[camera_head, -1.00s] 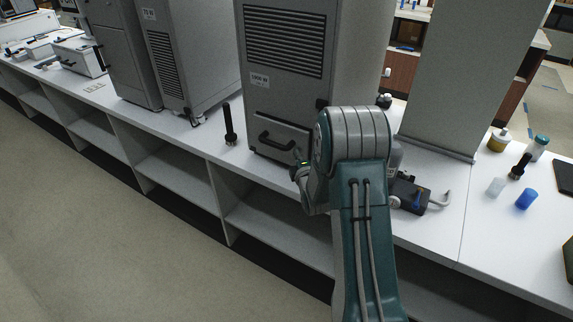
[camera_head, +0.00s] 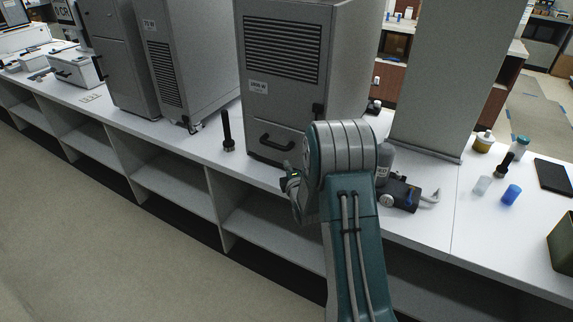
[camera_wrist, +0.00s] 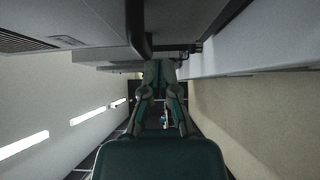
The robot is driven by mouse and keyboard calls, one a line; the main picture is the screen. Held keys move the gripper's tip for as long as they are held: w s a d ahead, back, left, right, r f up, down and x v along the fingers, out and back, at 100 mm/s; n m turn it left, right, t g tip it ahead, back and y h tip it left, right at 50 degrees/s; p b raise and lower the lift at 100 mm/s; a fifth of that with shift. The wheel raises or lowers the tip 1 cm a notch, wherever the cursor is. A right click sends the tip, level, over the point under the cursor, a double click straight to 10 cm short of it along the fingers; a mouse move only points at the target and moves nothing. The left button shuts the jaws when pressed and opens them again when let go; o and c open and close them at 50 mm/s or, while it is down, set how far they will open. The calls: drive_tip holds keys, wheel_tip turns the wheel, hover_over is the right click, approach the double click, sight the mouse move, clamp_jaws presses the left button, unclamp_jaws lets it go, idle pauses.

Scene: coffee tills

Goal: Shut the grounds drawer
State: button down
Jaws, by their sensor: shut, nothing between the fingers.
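The grounds drawer appears to be the grey front panel with a dark bar handle (camera_head: 277,141) low on the tall grey cabinet (camera_head: 284,102). The panel looks near flush with the cabinet, but I cannot tell whether a small gap is left. My gripper (camera_head: 289,183) is just below and in front of the panel's right side, partly hidden by my own arm. In the wrist view the fingers of my gripper (camera_wrist: 158,68) come together with nothing between them. A grey housing with a dark bar is close above them there. Contact with the drawer cannot be made out.
A black tamper-like tool (camera_head: 227,132) stands upright left of the cabinet. Right of my arm lie a dark device (camera_head: 398,194) and a grey bottle (camera_head: 384,158). Cups and jars stand farther right on the white counter (camera_head: 425,165). Open shelves lie below, with clear floor at left.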

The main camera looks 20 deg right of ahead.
drive_tip(key=shift+s, duration=4.2)
drive_tip(key=s+a+r+m+g, duration=0.3)
drive_tip(key=a+r+m, duration=0.1)
drive_tip(key=r, duration=0.2)
drive_tip(key=s+a+r+m+g, duration=0.3)
drive_tip(key=s+r+m, duration=0.1)
drive_tip(key=r, duration=0.3)
drive_tip(key=s+a+r+m+g, duration=0.1)
drive_tip(key=s+a+m+g, duration=0.1)
drive_tip(key=s, duration=0.6)
drive_tip(key=s+a+r+m+g+y, duration=0.1)
drive_tip(key=s+a+r+m+g, duration=0.1)
drive_tip(key=s, duration=0.5)
drive_tip(key=s+a+r+m+g+y, duration=0.1)
drive_tip(key=s+a+r+m+g, duration=0.1)
drive_tip(key=s, duration=0.6)
drive_tip(key=a+m, duration=0.1)
drive_tip(key=m, duration=0.1)
drive_tip(key=shift+s+a+m, duration=0.25)
drive_tip(key=shift+s+m, duration=0.05)
